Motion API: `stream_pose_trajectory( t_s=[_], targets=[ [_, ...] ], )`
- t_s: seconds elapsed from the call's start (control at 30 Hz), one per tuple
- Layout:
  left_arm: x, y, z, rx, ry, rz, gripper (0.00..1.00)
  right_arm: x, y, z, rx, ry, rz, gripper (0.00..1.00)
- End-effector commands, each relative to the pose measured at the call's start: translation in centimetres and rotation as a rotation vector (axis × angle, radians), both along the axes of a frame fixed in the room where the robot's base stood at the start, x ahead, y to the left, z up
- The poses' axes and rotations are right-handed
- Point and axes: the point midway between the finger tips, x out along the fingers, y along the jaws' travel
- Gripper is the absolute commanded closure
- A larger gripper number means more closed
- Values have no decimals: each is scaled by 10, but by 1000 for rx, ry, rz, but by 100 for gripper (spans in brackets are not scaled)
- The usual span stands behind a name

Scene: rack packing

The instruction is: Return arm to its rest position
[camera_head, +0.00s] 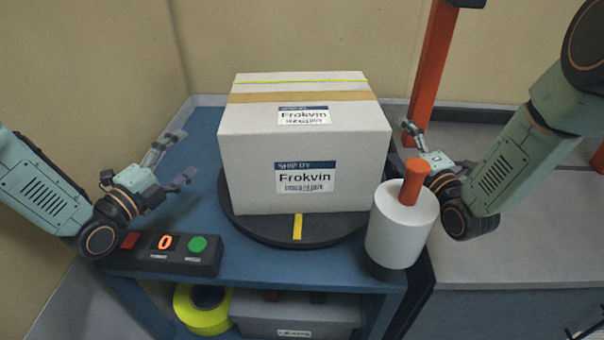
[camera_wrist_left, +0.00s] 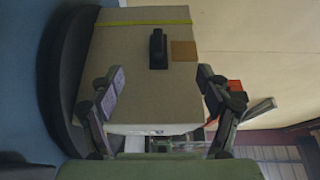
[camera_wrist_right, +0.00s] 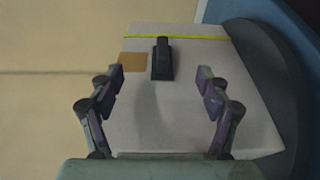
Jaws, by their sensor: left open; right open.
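My left gripper (camera_head: 184,158) is open and empty, apart from the left side of a carton (camera_head: 257,170). The fingers of my left gripper (camera_wrist_left: 160,82) also show spread in the left wrist view, with a carton side (camera_wrist_left: 150,100) beyond them. My right gripper (camera_head: 412,148) is at the carton's right, partly hidden behind a white roll (camera_head: 400,230) with an orange handle. The fingers of my right gripper (camera_wrist_right: 160,80) are spread and empty in the right wrist view, facing another carton side (camera_wrist_right: 150,118). The carton stands closed, with brown tape and a yellow band over its top.
The carton sits on a round black turntable (camera_head: 258,232) on a blue bench (camera_head: 282,268). A control box (camera_head: 180,262) with a lit 0 stands front left. An orange post (camera_head: 432,70) rises behind right. Yellow tape (camera_head: 203,322) and a grey bin (camera_head: 300,322) lie below.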

Motion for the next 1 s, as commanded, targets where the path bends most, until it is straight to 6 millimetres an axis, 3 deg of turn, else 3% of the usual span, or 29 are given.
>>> stream_pose_trajectory(
  t_s=[0.43,0.93,1.0],
  targets=[
    [0,0,0,0,0,0,23,4,1,0,-2,-2,1,23],
    [0,0,0,0,0,0,23,71,21,0,-2,-2,1,23],
    [9,-6,0,6,-2,-4,23,71,21,-1,1,1,0,23]
  ],
)
